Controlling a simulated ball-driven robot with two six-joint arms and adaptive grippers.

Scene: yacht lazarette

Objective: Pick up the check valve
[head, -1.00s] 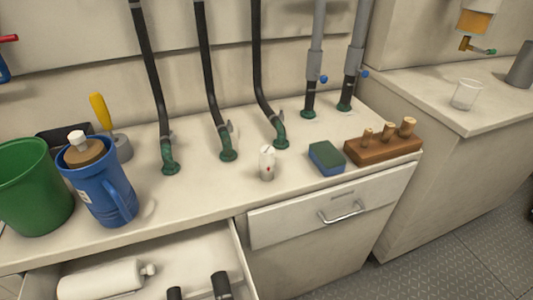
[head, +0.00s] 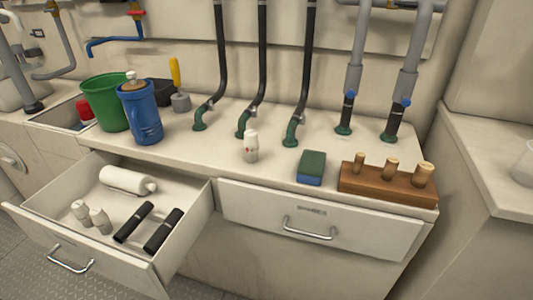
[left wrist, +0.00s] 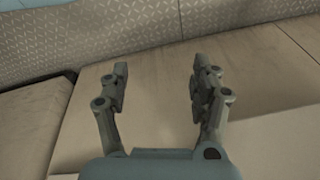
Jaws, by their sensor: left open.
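A small white fitting (head: 250,147) with a narrower top and a red mark stands upright on the counter (head: 205,158), in front of the black hoses. It may be the check valve; I cannot tell for sure. Two small white pieces (head: 81,211) (head: 101,220) of similar size stand in the open drawer (head: 188,232). My left gripper (left wrist: 157,80) shows only in the left wrist view. Its fingers are apart with nothing between them, over pale panels. My right gripper is in no view.
The drawer also holds a white cylinder (head: 128,180) and two black cylinders (head: 134,222) (head: 164,231). A blue jug (head: 142,114), a green bucket (head: 104,103), a sponge (head: 311,168) and a wooden block with pegs (head: 387,184) stand on the counter. Bare counter surrounds the white fitting.

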